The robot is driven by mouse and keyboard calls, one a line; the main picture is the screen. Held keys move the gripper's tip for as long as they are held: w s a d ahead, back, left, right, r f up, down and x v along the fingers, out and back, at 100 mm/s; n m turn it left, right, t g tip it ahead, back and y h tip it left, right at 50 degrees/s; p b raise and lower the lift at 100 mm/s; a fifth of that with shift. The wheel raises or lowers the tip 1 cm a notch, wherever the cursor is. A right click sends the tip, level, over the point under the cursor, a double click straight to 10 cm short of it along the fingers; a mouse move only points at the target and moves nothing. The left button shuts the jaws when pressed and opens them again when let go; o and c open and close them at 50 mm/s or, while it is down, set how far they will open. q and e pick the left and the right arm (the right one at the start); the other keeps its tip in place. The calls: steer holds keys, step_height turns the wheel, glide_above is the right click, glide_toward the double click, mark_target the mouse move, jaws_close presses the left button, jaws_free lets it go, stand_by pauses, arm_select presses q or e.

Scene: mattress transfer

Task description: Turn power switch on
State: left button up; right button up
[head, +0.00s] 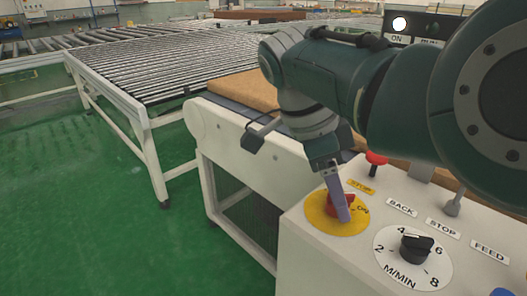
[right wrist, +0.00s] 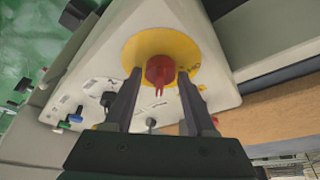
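The red power switch (head: 341,199) sits on a round yellow plate (head: 322,222) on the white control panel, with an ON label to its right. My right gripper (head: 345,214) points down at it, and its fingers partly hide the switch in the head view. In the right wrist view the red switch (right wrist: 160,71) lies between the two fingertips (right wrist: 160,80). The fingers are apart, with a narrow gap visible on each side of the switch. My left gripper is not in view.
A black dial (head: 415,248) marked M/MIN, a red button (head: 377,158) and a toggle lever (head: 453,206) are close by on the panel. A bright white lamp (head: 399,24) stands above an ON label. A roller conveyor (head: 150,70) is behind; green floor lies left.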

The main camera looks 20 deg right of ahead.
steer(key=shift+o, duration=1.4)
steer(key=v, duration=1)
